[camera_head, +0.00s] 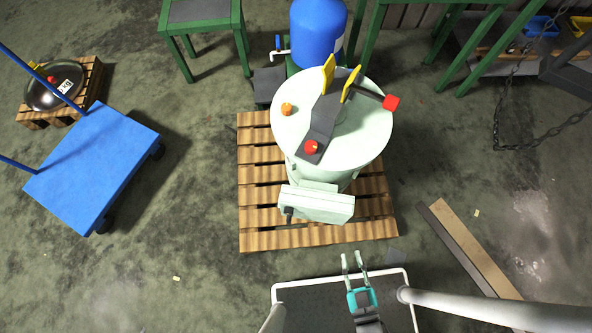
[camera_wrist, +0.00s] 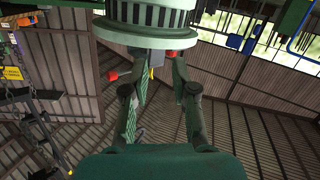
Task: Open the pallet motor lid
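The pallet motor (camera_head: 330,165) is a pale green cylinder standing on a wooden pallet in the head view. Its round lid (camera_head: 365,140) lies flat on top and looks seated. A dark bracket (camera_head: 322,125) with two yellow plates crosses the lid. A red knob (camera_head: 311,147), an orange knob (camera_head: 286,109) and a red-ended lever (camera_head: 391,102) also show. My gripper (camera_head: 352,258) is open and empty, in front of the pallet and apart from the motor. In the wrist view the motor's rim (camera_wrist: 145,38) appears upside down beyond my open fingers (camera_wrist: 157,62).
The wooden pallet (camera_head: 262,217) extends around the motor. A blue cart (camera_head: 92,167) stands at the left, near a small pallet with a dark round part (camera_head: 54,87). A blue tank (camera_head: 317,35) and green tables stand behind. Long bars (camera_head: 470,250) lie on the floor at right.

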